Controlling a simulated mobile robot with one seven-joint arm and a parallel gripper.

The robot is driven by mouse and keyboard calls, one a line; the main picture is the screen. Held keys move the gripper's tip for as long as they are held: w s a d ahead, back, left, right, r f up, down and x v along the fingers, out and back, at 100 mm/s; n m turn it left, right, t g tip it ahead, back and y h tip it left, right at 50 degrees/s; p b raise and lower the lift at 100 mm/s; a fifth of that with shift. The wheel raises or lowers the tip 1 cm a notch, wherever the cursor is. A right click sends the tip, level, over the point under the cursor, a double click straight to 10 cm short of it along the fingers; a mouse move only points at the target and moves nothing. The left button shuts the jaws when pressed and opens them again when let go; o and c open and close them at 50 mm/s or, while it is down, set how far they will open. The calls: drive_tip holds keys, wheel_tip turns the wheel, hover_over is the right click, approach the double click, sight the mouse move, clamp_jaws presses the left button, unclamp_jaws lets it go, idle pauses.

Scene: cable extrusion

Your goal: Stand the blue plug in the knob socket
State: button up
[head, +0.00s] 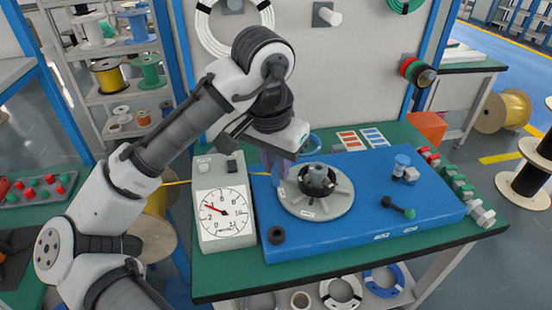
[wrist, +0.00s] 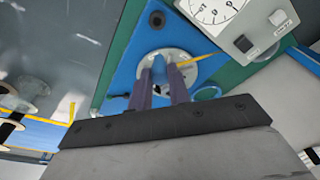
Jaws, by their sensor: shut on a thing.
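My gripper (head: 279,178) points down over the left part of the round grey disc (head: 335,206). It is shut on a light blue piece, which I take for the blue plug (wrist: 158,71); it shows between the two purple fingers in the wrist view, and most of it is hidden. I cannot tell whether its lower end touches the disc. A dark round knob (head: 318,178) stands in the middle of the disc, just right of the fingers. A black ring-shaped socket (head: 277,235) sits at the blue board's front left; I cannot tell which is the knob socket.
The blue board (head: 360,229) lies on the green bench. A grey dial gauge (head: 224,212) stands to its left. A yellow cable (head: 180,183) runs to the fingers. The front right of the board is clear.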

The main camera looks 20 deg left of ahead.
wheel_tip(320, 180, down, 6)
drive_tip(key=b, duration=0.2)
drive_tip(key=shift+b, duration=0.4)
drive_tip(key=w+d+p, duration=0.4)
drive_tip(key=w+p, duration=0.2)
drive_tip(key=w, duration=1.1)
drive_tip(key=shift+w+d, duration=0.15)
drive_tip(key=shift+w, duration=0.2)
drive_tip(key=shift+f, duration=0.1)
drive_tip(key=shift+f+b, duration=0.7)
drive_tip(key=shift+f, duration=1.1)
drive_tip(key=shift+f, duration=0.4)
